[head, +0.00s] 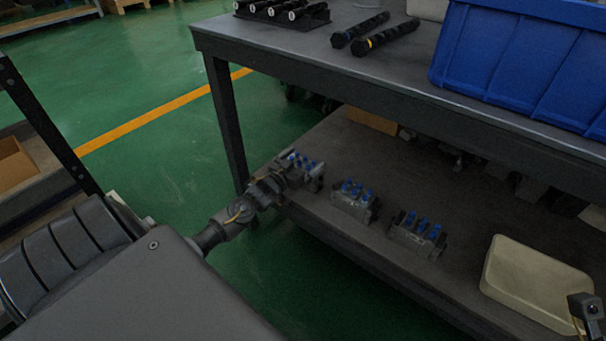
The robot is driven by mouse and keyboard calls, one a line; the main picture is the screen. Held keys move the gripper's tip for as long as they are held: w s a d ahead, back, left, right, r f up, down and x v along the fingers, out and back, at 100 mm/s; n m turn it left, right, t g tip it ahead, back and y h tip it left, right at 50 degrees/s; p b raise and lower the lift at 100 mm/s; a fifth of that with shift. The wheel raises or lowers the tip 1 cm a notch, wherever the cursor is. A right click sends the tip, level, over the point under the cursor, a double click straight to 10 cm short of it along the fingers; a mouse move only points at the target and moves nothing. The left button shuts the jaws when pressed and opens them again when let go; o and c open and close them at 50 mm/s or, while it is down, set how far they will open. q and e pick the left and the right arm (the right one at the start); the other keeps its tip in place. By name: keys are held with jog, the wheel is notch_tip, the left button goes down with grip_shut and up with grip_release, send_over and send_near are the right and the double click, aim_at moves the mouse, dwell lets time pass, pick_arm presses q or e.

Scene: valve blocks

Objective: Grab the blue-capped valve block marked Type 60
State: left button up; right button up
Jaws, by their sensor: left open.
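Several grey valve blocks with blue caps stand in a row on the lower shelf. The leftmost valve block (305,163) is at the shelf's left end, the middle valve block (352,199) is right of it, and the right valve block (419,233) is nearer the tray. No type marking is readable at this size. My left gripper (292,177) is open at the leftmost block, its fingers overlapping the block in the picture. I cannot tell whether they touch it. A small dark part at the lower right edge looks like my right gripper (587,307); its fingers are unclear.
A cream tray (535,280) sits on the lower shelf (385,290), right of the blocks. The table top (330,62) overhangs the shelf and bears a blue crate (520,60) and black cylinders (385,40). A table leg (228,125) stands just left of my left gripper.

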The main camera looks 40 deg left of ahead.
pick_arm(q)
jog(key=shift+c, duration=0.4)
jog(key=c, duration=1.9)
jog(key=shift+w+r, duration=0.1)
jog(key=shift+r, duration=0.1)
jog(key=shift+c, duration=0.3)
jog(key=shift+r, duration=0.1)
